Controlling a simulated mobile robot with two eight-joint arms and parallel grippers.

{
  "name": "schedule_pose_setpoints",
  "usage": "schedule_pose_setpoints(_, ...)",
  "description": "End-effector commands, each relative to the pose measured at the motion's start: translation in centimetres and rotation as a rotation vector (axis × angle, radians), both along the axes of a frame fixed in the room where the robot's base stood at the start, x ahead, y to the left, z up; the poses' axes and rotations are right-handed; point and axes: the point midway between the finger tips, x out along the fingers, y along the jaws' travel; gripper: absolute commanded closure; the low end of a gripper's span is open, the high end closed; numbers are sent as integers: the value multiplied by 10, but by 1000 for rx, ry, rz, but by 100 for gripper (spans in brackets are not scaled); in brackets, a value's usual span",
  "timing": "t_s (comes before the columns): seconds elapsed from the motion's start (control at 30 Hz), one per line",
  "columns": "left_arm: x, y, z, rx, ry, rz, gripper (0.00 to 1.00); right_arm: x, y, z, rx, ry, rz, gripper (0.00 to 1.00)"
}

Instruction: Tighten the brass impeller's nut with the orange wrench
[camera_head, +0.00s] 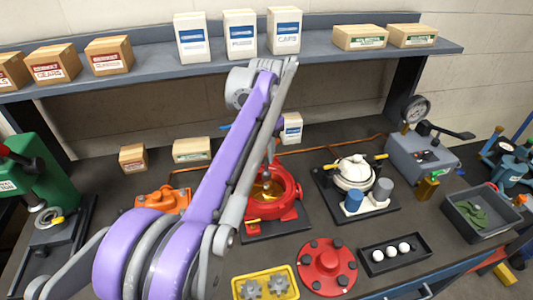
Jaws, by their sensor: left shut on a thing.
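My purple left arm crosses in front and hides part of both. My left gripper (269,167) points down just above the impeller. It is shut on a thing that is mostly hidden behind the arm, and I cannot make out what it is. I cannot clearly see the orange wrench or the nut. My right gripper is not in view.
An orange casing (160,200) stands left of the arm. A white pump (354,172) stands to the right. In front lie a yellow gear tray (279,271), a red flange (327,266) and a black tray of white balls (394,266). A grey bin (499,220) stands far right.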

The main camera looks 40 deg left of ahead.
Motion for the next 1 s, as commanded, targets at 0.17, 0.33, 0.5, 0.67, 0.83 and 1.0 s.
schedule_pose_setpoints(0.17,0,0,-3,0,0,274,100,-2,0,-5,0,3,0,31)
schedule_pose_setpoints(0.33,0,0,-6,0,0,537,100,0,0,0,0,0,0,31)
schedule_pose_setpoints(0.5,0,0,-9,0,0,800,100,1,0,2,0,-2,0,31)
schedule_pose_setpoints(0.67,0,0,-12,0,0,1041,100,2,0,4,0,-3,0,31)
schedule_pose_setpoints(0.83,0,0,-15,0,0,1246,100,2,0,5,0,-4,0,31)
schedule_pose_setpoints(1.0,0,0,-16,0,1,1361,100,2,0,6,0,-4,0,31)
